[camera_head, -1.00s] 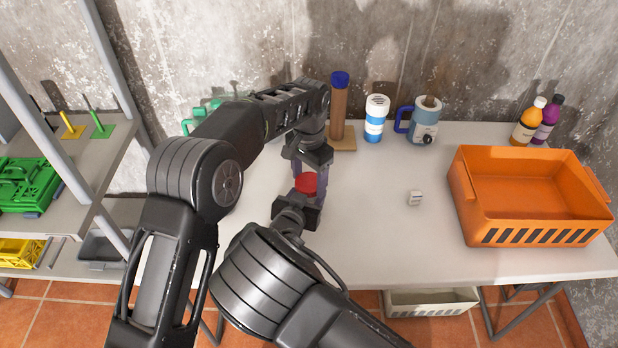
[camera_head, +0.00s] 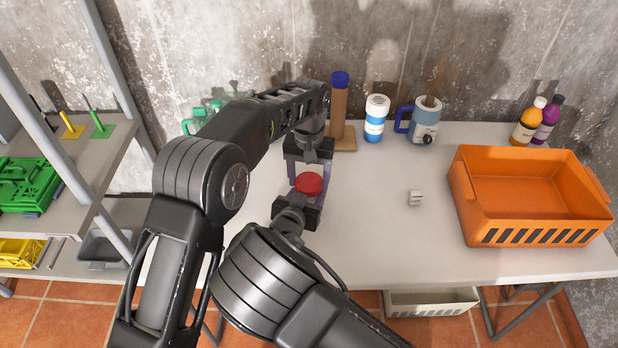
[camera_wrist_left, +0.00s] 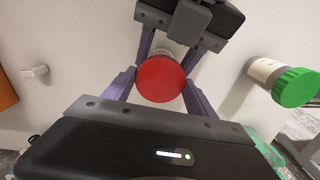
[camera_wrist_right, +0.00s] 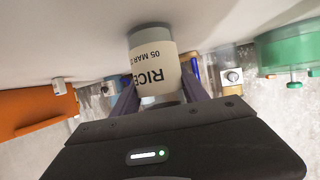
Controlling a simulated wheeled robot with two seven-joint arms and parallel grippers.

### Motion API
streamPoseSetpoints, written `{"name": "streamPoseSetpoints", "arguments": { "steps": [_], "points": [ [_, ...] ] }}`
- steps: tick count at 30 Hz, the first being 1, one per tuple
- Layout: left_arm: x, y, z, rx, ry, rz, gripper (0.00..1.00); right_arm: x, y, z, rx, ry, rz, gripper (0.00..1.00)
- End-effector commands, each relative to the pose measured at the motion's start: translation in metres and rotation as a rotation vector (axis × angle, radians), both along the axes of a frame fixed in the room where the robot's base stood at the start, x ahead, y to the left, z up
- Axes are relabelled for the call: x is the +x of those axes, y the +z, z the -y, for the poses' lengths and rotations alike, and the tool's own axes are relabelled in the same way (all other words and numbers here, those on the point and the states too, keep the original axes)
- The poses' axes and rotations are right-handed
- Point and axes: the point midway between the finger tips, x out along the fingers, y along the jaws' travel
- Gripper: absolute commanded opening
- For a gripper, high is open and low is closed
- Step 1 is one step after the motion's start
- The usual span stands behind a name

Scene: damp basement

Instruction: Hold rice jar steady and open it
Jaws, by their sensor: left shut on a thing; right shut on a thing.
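The rice jar stands on the table, mostly hidden by my arms in the head view. Its red lid (camera_head: 309,183) shows between the grippers there and also in the left wrist view (camera_wrist_left: 160,79). My left gripper (camera_wrist_left: 158,88) has its purple fingers shut on the sides of the lid from the far side. My right gripper (camera_wrist_right: 158,90) is shut around the jar body from the near side. The jar's pale label (camera_wrist_right: 153,68), reading RICE, shows between its fingers in the right wrist view. Whether the lid is loose on the jar I cannot tell.
An orange crate (camera_head: 462,190) stands at the right, a small white object (camera_head: 415,198) left of it. Behind are a blue-capped brown tube (camera_head: 339,110), a blue-white bottle (camera_head: 375,120), a blue mug-like device (camera_head: 425,122) and two bottles. A green-lidded jar (camera_wrist_left: 296,87) stands near the grippers.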

Motion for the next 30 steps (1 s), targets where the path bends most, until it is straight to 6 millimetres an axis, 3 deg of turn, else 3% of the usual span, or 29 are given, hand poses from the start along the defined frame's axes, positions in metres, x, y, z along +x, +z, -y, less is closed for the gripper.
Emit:
{"name": "streamPoseSetpoints", "arguments": {
  "steps": [2,3,10,20,30],
  "points": [
    [0.000,0.000,-0.001,0.001,-0.001,0.001,0.17,0.000,0.000,0.000,0.000,-0.001,0.000,0.00],
    [0.000,0.000,-0.001,0.001,-0.001,0.001,0.67,0.000,0.000,0.001,0.000,-0.001,0.000,0.00],
    [0.000,0.000,0.000,0.000,-0.003,0.001,0.86,0.000,0.000,0.001,0.000,-0.001,0.000,0.00],
    [0.001,0.004,0.000,0.000,-0.004,0.002,0.87,0.000,0.000,0.000,0.000,-0.001,0.000,0.00],
    [0.000,0.042,0.000,0.000,-0.004,0.002,0.87,0.000,0.000,0.000,0.000,-0.001,0.000,0.00]
  ]
}}
